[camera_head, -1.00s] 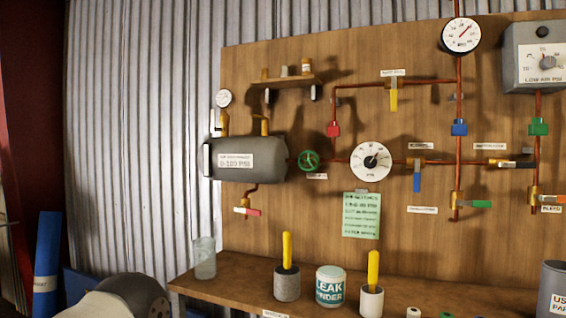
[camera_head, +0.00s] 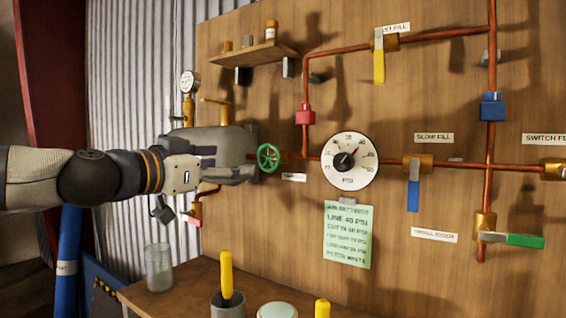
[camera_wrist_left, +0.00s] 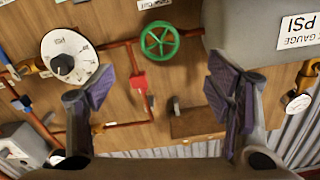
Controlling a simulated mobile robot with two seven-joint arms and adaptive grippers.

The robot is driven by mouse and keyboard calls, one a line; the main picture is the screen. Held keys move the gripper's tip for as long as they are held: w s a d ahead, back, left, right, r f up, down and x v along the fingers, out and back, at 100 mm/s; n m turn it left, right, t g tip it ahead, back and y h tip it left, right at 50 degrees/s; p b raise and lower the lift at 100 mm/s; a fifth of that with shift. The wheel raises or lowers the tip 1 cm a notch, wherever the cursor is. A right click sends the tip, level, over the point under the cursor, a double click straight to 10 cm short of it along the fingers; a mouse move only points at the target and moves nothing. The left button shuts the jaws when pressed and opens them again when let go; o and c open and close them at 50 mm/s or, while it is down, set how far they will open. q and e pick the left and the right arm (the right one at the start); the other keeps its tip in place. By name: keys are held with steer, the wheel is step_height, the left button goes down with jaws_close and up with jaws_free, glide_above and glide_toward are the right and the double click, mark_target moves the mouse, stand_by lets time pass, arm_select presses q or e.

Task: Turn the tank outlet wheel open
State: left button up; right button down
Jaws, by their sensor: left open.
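The tank outlet wheel is a small green handwheel (camera_head: 268,158) on the copper pipe at the right end of the grey tank (camera_head: 228,135). It also shows whole in the left wrist view (camera_wrist_left: 160,40), at the top middle. My left gripper (camera_head: 228,166) reaches in from the left, in front of the tank, with the wheel just to its right. In the left wrist view my left gripper (camera_wrist_left: 165,88) is open, its purple-padded fingers wide apart, with nothing between them. The wheel appears beyond the fingers; I see no contact. My right gripper is not in view.
A round PSI dial (camera_head: 350,161) and a red fitting (camera_head: 305,113) are close to the wheel. A small shelf (camera_head: 253,55) is above the tank. A glass beaker (camera_head: 158,266) and a yellow-handled tool (camera_head: 226,275) stand on the bench below.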

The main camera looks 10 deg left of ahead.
arm_select(q)
steer(key=b, duration=0.2)
glide_toward(267, 158)
steer(key=w+f, duration=0.1)
steer(key=w, duration=0.1)
steer(key=x, duration=0.4)
steer(key=r+x, duration=0.1)
steer(key=x, duration=0.2)
steer(key=shift+s+d+b, duration=0.2)
steer(key=shift+d+b, duration=0.1)
steer(key=shift+b, duration=0.05)
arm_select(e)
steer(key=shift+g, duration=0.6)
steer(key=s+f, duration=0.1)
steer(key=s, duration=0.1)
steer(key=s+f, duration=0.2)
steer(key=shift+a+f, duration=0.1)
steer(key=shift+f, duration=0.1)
arm_select(q)
steer(key=c, duration=1.1)
